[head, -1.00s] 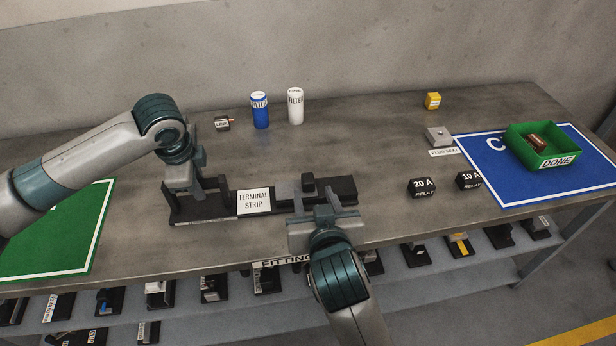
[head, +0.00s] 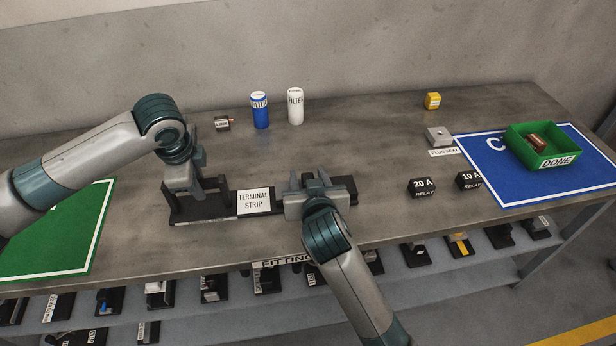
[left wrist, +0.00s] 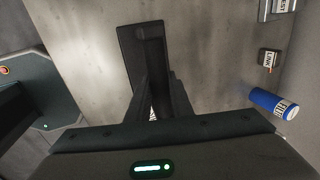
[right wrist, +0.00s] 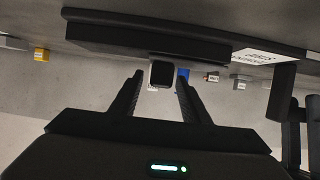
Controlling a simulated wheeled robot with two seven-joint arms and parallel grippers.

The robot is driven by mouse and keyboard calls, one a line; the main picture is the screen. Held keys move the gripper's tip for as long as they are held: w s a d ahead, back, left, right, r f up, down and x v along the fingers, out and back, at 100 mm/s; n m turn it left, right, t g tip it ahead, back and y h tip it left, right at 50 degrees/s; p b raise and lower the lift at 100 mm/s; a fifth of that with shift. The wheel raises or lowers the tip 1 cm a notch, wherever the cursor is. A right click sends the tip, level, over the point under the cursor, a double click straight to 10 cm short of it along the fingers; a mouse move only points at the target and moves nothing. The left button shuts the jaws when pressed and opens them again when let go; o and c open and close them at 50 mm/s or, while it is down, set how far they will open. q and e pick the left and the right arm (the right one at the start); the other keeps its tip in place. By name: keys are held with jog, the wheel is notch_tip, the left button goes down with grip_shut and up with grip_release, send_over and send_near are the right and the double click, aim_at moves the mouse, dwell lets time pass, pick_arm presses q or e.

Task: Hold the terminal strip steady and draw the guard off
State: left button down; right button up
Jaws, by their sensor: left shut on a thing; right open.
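The terminal strip is a long black bar with a white label (head: 254,201), lying on the bench in the head view. My left gripper (head: 193,193) is shut on an upright part at its left end; in the left wrist view the dark strip (left wrist: 141,45) runs beyond the fingers. My right gripper (head: 312,181) is open at the strip's right part. In the right wrist view a small square block (right wrist: 161,74), apparently the guard's knob, sits between the open fingertips, with a gap either side. My right gripper mostly hides the guard in the head view.
Blue (head: 260,110) and white (head: 295,106) filter cans stand behind the strip. Two black relays (head: 421,187) and a grey plug seat (head: 439,137) lie to the right. A green bin (head: 516,147) stands on a blue mat (head: 500,190); a green mat (head: 70,240) is at left.

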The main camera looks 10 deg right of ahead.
aim_at(349, 185)
jog(key=shift+c, duration=0.3)
grip_shut()
jog(key=d, duration=1)
jog(key=shift+s+f, duration=0.1)
jog(key=shift+s, duration=0.1)
jog(key=shift+d, duration=0.1)
jog(key=shift+o, duration=0.3)
grip_release()
jog(key=shift+s, duration=0.1)
jog(key=shift+s+r, duration=0.25)
jog(key=shift+s, duration=0.15)
jog(key=v, duration=0.6)
jog(key=shift+s, duration=0.35)
